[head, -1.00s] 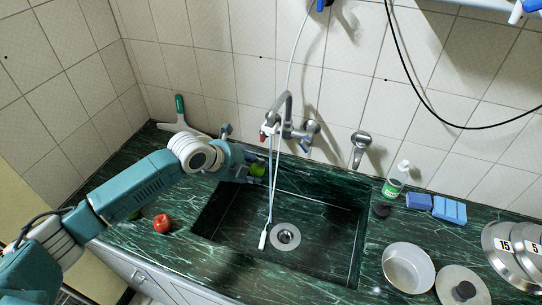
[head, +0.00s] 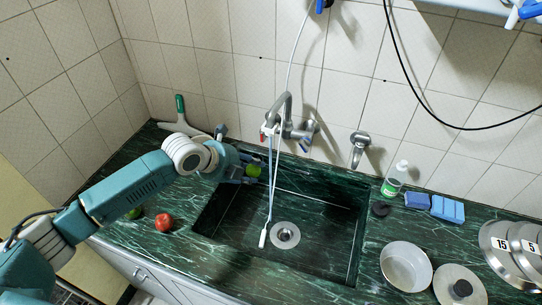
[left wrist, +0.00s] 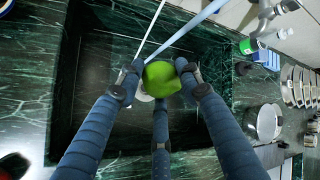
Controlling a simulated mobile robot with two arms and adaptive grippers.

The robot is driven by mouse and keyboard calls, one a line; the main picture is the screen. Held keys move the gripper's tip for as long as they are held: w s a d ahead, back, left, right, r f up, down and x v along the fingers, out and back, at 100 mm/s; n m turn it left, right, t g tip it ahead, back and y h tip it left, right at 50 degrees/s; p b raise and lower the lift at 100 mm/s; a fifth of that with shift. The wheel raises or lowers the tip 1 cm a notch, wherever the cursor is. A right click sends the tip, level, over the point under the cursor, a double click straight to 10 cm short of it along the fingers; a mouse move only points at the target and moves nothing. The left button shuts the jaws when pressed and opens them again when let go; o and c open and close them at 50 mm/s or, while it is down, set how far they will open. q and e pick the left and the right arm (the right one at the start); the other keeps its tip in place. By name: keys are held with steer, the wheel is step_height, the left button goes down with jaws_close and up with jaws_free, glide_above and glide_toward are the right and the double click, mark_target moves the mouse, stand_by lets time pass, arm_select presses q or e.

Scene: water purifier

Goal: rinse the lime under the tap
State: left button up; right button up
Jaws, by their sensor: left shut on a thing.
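The lime (head: 254,170) is bright green and is held above the left back part of the sink (head: 318,268). My left gripper (head: 247,173) is shut on it; the left wrist view shows the lime (left wrist: 161,79) between the fingertips. The grey tap (head: 284,103) stands behind the sink, to the right of the lime. A thin white tube and a pale blue strand run down from the tap area into the sink, just right of the lime and apart from it. I cannot tell whether the strand is water. My right gripper is not in view.
A red fruit (head: 164,222) and a partly hidden green one (head: 134,213) lie on the counter left of the sink. A pot (head: 406,266), a lid (head: 460,287), a bottle (head: 394,181) and blue sponges (head: 447,209) are on the right. The sink basin is otherwise open.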

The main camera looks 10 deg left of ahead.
arm_select(q)
steer(key=p+v, duration=0.4)
steer(key=v, duration=0.1)
steer(key=shift+a+r, duration=0.1)
steer(key=shift+r, duration=0.35)
steer(key=shift+v, duration=1.2)
steer(key=shift+f, duration=0.1)
